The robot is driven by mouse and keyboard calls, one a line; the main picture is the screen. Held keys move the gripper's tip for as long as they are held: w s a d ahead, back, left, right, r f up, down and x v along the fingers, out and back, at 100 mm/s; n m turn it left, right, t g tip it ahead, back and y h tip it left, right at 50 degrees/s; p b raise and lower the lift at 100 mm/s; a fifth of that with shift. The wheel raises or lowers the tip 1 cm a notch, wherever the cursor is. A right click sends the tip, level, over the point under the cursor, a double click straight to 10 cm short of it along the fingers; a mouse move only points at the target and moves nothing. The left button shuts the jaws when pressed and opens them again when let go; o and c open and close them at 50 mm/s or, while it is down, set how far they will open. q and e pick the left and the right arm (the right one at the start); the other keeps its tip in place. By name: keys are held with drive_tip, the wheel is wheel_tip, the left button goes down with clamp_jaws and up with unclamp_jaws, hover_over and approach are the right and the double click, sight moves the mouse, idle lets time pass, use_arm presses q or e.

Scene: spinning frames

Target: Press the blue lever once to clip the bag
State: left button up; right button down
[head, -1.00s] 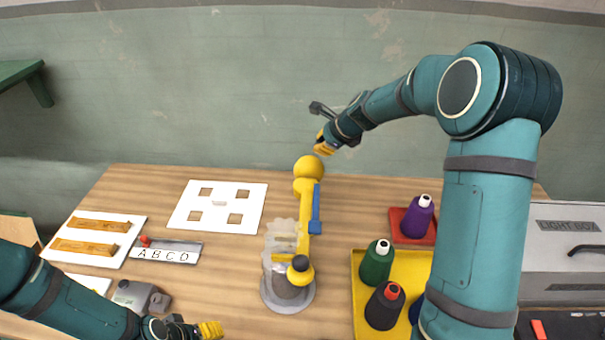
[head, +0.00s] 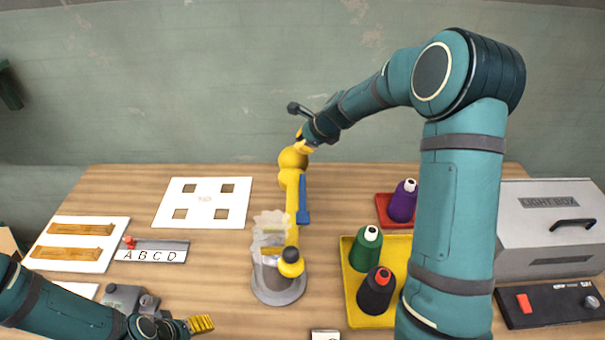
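A yellow clipping device (head: 291,215) stands at the middle of the table, with a yellow ball on top and a blue lever (head: 303,200) along its right side. A translucent bag (head: 268,245) is at its lower left, above a round grey base (head: 279,290). My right gripper (head: 303,142), with yellow fingertips, is beside the yellow ball, above the lever's upper end; whether it touches the ball I cannot tell, and its opening is too small to judge. My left gripper (head: 201,324) is low at the front left, yellow fingers close together, away from the device.
A yellow tray (head: 349,250) with green and dark spools and a red tray (head: 383,208) with a purple spool are right. A light box (head: 545,215) is far right. A white board (head: 165,205) with square holes and an A B C D slider (head: 152,251) are left.

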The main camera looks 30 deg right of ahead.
use_arm(q)
drive_tip(key=shift+f+b, duration=1.9)
drive_tip(key=shift+f, duration=0.6)
use_arm(e)
drive_tip(key=shift+s+a+f, duration=0.1)
drive_tip(key=shift+s+f, duration=0.1)
drive_tip(key=shift+f, duration=1.1)
drive_tip(key=shift+s+a+f, duration=0.1)
drive_tip(key=shift+s+f, duration=0.1)
drive_tip(key=shift+f, duration=1.1)
use_arm(q)
drive_tip(key=shift+f+b, duration=0.3)
use_arm(e)
drive_tip(key=shift+f, duration=0.45)
use_arm(q)
drive_tip(key=shift+f, duration=0.2)
use_arm(e)
drive_tip(key=shift+s+f, duration=0.1)
drive_tip(key=shift+f, duration=0.1)
